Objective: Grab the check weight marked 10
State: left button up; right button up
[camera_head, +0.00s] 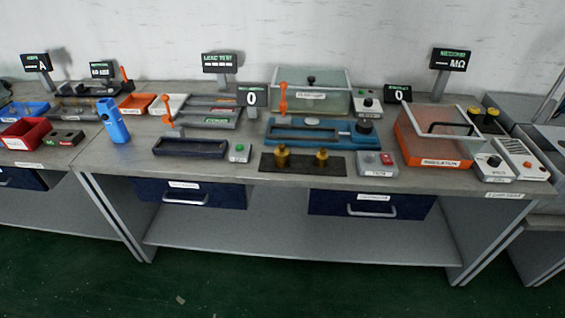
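Two brass check weights stand upright on a dark mat (302,170) at the front middle of the bench. The left weight (282,156) and the right weight (322,158) look alike in shape, a knob on top of a wider body. Their markings are too small to read, so I cannot tell which one is marked 10. Neither of my grippers is in view, and nothing covers the weights.
Behind the weights is a blue fixture (290,131) with an orange lever. A grey button box (377,164) stands to their right, and a box with a green button (239,153) to their left. An orange insulation box (436,150) is farther right. Drawers (372,204) sit below.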

aim_at(281, 153)
jog(key=z, duration=0.7)
jog(key=i, duration=0.95)
jog(key=u, duration=2.35)
